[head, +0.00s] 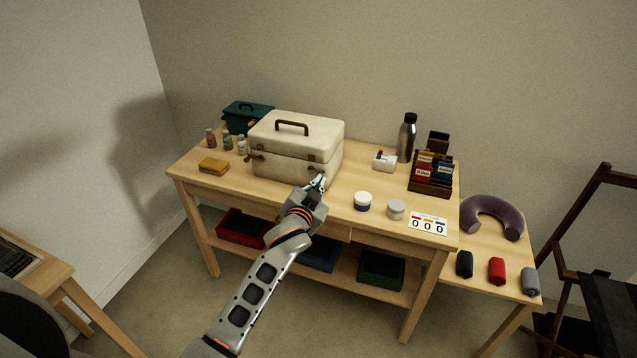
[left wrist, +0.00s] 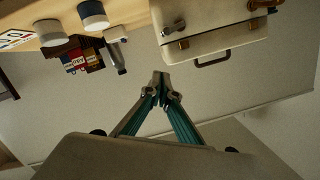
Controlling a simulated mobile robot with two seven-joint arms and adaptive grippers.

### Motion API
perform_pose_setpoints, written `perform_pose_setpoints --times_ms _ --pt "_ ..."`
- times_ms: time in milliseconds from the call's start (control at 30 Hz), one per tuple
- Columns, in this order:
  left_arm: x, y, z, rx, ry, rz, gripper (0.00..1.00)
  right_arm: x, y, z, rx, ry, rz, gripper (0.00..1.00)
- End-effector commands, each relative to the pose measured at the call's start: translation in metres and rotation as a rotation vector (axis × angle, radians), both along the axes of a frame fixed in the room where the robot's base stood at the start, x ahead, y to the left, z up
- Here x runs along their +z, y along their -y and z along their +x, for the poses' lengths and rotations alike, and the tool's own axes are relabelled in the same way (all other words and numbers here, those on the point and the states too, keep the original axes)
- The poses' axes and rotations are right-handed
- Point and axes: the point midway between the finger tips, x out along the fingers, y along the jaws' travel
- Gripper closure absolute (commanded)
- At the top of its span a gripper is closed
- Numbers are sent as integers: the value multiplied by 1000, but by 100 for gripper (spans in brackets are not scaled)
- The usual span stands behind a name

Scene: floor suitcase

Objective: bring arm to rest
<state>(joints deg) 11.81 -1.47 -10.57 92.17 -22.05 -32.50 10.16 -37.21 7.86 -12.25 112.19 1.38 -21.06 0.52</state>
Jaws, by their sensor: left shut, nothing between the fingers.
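My left arm (head: 262,283) reaches up from the bottom of the head view toward the table. Its left gripper (head: 319,182) is at the front right corner of the cream suitcase (head: 297,153), and I cannot tell whether it touches the case. In the left wrist view the teal fingers of the left gripper (left wrist: 161,78) meet at their tips with nothing between them. The suitcase (left wrist: 215,38) is apart from the fingertips in that view. The case is closed, with a brown handle on top. My right gripper is not in view.
Coloured bins (head: 381,269) sit on the lower shelf. A side table holds a neck pillow (head: 492,218).

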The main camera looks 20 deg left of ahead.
Motion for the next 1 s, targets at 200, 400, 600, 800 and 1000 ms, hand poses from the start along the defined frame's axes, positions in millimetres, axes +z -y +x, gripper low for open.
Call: perform_pose_setpoints --times_ms 200,400,600,800,1000 --pt "1 1 -3 0 1 -1 100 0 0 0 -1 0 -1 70" --pt "1 1 -3 0 1 -1 100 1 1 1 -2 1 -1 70" --pt "-9 1 -10 -5 -12 -5 100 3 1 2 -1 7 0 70" --pt "-81 2 -76 -45 -108 -51 100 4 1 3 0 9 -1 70" --pt "-162 9 -187 -101 -242 -138 100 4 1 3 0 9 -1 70"
